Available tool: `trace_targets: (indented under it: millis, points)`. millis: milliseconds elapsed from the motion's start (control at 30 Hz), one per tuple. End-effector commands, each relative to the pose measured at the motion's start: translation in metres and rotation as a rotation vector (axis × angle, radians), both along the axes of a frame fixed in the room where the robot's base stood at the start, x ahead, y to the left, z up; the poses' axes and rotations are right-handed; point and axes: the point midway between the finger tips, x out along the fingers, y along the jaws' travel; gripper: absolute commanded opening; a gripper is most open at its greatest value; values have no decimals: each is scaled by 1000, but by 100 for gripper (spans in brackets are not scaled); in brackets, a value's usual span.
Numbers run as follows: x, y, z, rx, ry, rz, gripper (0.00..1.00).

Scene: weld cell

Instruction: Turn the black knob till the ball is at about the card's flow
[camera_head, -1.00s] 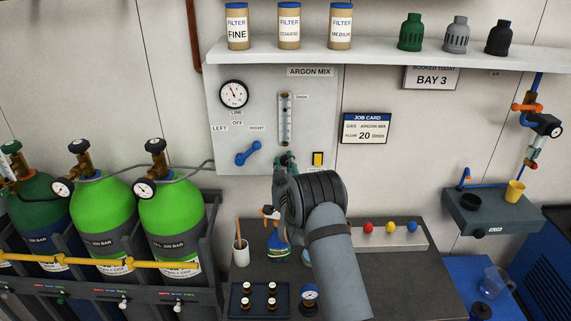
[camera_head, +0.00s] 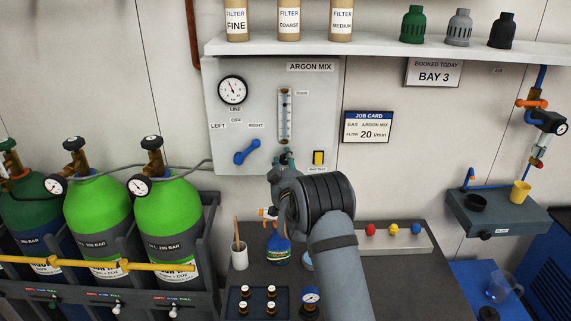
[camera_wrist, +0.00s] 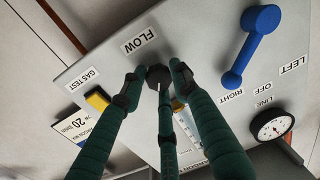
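The black knob (camera_wrist: 158,75) is in the wrist view beside the FLOW label, on the pale panel. My gripper (camera_wrist: 158,72) has green fingers with dark tips on both sides of the knob and a third finger below it. Whether the tips press on the knob is unclear. In the head view my gripper (camera_head: 287,158) is at the panel under the flow tube (camera_head: 285,115) and hides the knob. The ball in the tube is too small to make out; in the wrist view my fingers partly cover the tube (camera_wrist: 186,128). The job card (camera_head: 367,127) reads 20 l/min.
A blue lever (camera_head: 246,152) sits left of the tube, below a round line gauge (camera_head: 232,90). A yellow gas test switch (camera_head: 318,158) is close to the right of my gripper. A shelf (camera_head: 380,46) overhangs the panel. A spray bottle (camera_head: 278,247) stands below my wrist.

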Motion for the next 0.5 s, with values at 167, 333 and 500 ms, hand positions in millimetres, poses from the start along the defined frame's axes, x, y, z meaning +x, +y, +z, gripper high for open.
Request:
trace_targets:
  millis: [167,333,500]
  points:
    - [0,1,1,1,-1,1,40]
    - [0,0,0,1,1,0,44]
    - [-1,0,-1,2,2,0,44]
